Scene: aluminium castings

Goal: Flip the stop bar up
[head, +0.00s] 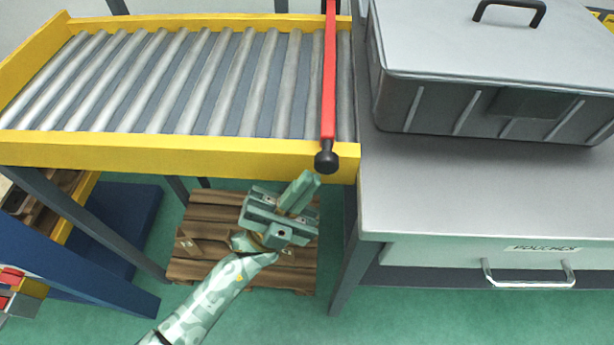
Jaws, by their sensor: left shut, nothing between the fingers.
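The red stop bar (329,75) lies across the right end of the roller conveyor (180,150), running from front to back. Its near end carries a black knob (326,162) that sticks out over the yellow front rail. My left gripper (305,184) is shut and empty. It is in front of the conveyor, just below and left of the knob in the picture. I cannot tell whether the fingertips touch the knob. My right gripper is not in view.
A grey table (450,195) with a drawer handle (528,284) stands at the right. A large grey lidded case (480,105) sits on it. A wooden pallet (215,215) lies on the green floor under my gripper. A blue frame (80,275) stands at the left.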

